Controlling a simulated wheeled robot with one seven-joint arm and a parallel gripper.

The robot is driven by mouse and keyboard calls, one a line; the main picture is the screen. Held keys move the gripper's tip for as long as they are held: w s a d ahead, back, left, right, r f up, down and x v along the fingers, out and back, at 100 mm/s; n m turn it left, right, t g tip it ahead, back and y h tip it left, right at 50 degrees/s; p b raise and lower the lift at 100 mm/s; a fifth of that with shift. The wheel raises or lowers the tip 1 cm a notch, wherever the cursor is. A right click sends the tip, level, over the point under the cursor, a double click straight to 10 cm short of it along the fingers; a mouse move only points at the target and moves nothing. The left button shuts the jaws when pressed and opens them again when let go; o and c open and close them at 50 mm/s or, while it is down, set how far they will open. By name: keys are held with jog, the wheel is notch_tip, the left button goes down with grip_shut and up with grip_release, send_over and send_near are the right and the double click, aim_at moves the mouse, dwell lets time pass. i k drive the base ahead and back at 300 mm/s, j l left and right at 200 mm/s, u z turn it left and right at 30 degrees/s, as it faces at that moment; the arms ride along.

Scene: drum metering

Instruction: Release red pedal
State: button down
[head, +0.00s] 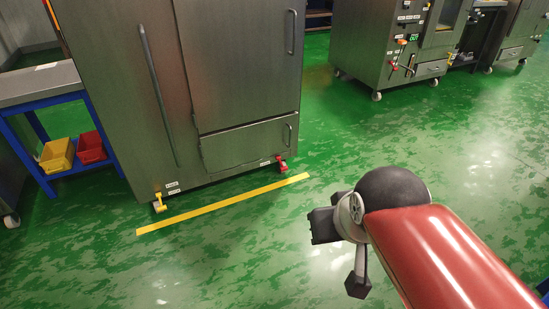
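The red pedal (281,163) is small and sticks out at the lower right corner of the large steel cabinet (240,85), close to the floor. A similar yellow pedal (159,203) is at the cabinet's lower left corner. My gripper (338,255) is in front of and to the right of the red pedal, apart from it, at the end of my red arm. Two dark finger parts show, spread apart with floor visible between them. I see nothing held in it.
A yellow line (222,204) runs on the green floor before the cabinet. A blue-framed steel table (40,84) with a yellow bin (57,156) and a red bin (91,147) stands at left. A wheeled machine (385,45) stands at back right. The floor at right is open.

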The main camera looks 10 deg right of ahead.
aim_at(279, 157)
jog(key=i+j, duration=0.25)
jog(key=i, duration=0.2)
jog(key=i+j, duration=0.3)
jog(key=i, duration=0.15)
jog(key=i+j+z, duration=0.1)
jog(key=i+j, duration=0.15)
jog(key=i, duration=0.2)
